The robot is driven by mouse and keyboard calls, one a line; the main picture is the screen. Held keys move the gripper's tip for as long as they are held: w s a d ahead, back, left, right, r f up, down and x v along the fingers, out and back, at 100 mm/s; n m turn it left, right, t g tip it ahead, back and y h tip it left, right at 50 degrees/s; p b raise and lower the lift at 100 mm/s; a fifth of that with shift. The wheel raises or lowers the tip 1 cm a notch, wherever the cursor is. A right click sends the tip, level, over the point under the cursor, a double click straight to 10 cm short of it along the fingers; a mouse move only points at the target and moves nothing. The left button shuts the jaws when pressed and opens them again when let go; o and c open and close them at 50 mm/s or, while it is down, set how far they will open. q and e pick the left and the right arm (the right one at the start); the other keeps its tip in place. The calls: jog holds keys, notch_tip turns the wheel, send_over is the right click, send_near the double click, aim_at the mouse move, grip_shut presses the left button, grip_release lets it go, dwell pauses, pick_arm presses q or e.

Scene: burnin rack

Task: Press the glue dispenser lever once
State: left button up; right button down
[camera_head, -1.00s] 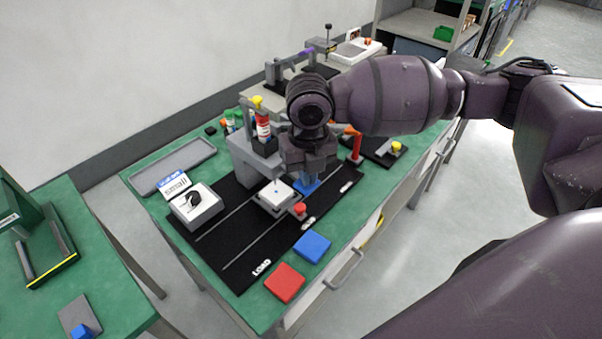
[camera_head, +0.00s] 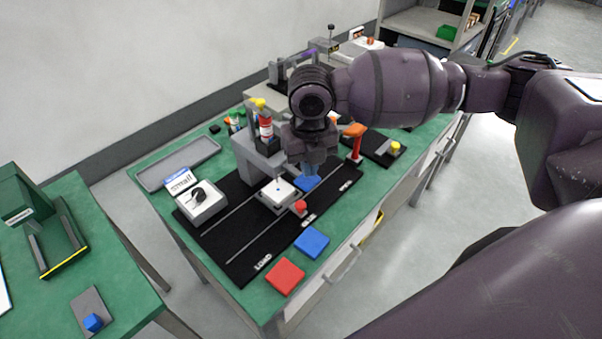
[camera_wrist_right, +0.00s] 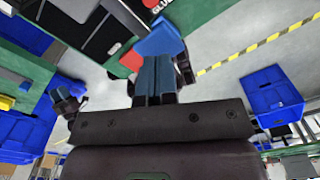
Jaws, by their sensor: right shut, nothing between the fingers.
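The glue dispenser (camera_head: 245,158) is a grey stand on the black mat. It carries a red and white bottle (camera_head: 265,127). A white block (camera_head: 279,190) lies in a holder left of the paddle.
A red knob (camera_head: 300,206) stands in front of the holder. A red pad (camera_head: 285,276) and a blue pad (camera_head: 312,244) lie at the front edge. A grey tray (camera_head: 178,162) is empty.

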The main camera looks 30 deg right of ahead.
jog(key=shift+r+p, duration=0.3)
jog(key=shift+r, duration=0.05)
jog(key=shift+r+p, duration=0.45)
jog(key=shift+r, duration=0.05)
jog(key=shift+r+p, duration=0.8)
jog(key=shift+s+r+p, duration=0.1)
jog(key=shift+r+p, duration=0.95)
jog(key=shift+p, duration=0.1)
pick_arm(q)
notch_tip(320, 180, up, 6)
jog(key=s+p, duration=0.1)
jog(key=p, duration=0.1)
jog(key=shift+s+a+r, duration=0.15)
jog(key=shift+s+a, duration=0.05)
pick_arm(e)
notch_tip(320, 180, up, 2)
jog(key=shift+r, duration=0.1)
pick_arm(q)
jog(key=shift+w, duration=0.15)
